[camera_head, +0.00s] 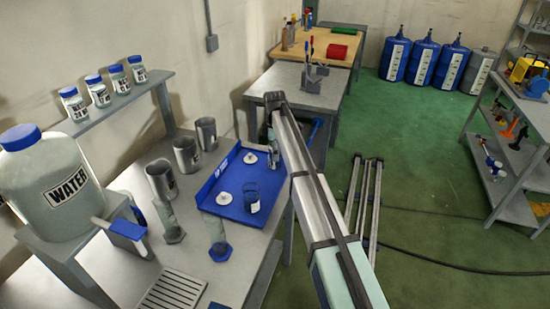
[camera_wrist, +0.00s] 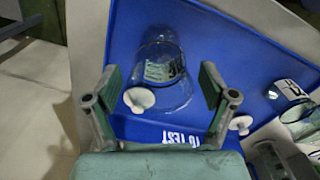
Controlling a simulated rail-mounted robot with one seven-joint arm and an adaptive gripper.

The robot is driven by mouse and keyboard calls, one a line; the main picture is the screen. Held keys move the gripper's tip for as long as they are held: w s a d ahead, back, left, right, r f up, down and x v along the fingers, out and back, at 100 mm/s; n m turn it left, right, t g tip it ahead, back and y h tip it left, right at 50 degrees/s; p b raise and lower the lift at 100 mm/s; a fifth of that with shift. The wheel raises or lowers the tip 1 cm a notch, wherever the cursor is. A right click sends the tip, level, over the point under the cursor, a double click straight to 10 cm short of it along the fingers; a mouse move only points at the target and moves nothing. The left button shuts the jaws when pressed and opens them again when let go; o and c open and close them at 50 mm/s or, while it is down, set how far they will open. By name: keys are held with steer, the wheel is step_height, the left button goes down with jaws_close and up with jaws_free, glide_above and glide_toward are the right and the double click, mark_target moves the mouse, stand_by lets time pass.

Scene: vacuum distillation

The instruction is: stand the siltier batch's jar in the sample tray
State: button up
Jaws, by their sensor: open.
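The blue sample tray (camera_head: 207,195), marked "TO TEST" (camera_wrist: 180,136), lies on the grey bench. A clear glass jar (camera_head: 251,197) with a printed label stands upright in it; it also shows in the wrist view (camera_wrist: 163,62). My gripper (camera_wrist: 159,84) is open and empty, with its green-padded fingers on either side of the jar in that picture. I cannot tell how high the fingers are above the tray. More labelled glass vessels stand in a row beside the tray (camera_head: 186,156); one shows at the wrist view's right (camera_wrist: 290,95). Which batch is siltier cannot be told.
Two white knobbed pieces (camera_head: 223,198) (camera_head: 250,158) lie in the tray. A large WATER jug (camera_head: 55,175) is at left. Several lidded jars (camera_head: 98,92) line the wall shelf.

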steer(key=shift+f+p, duration=0.4)
steer(key=shift+f, duration=1.2)
steer(key=c, duration=1.4)
steer(key=shift+r, duration=0.1)
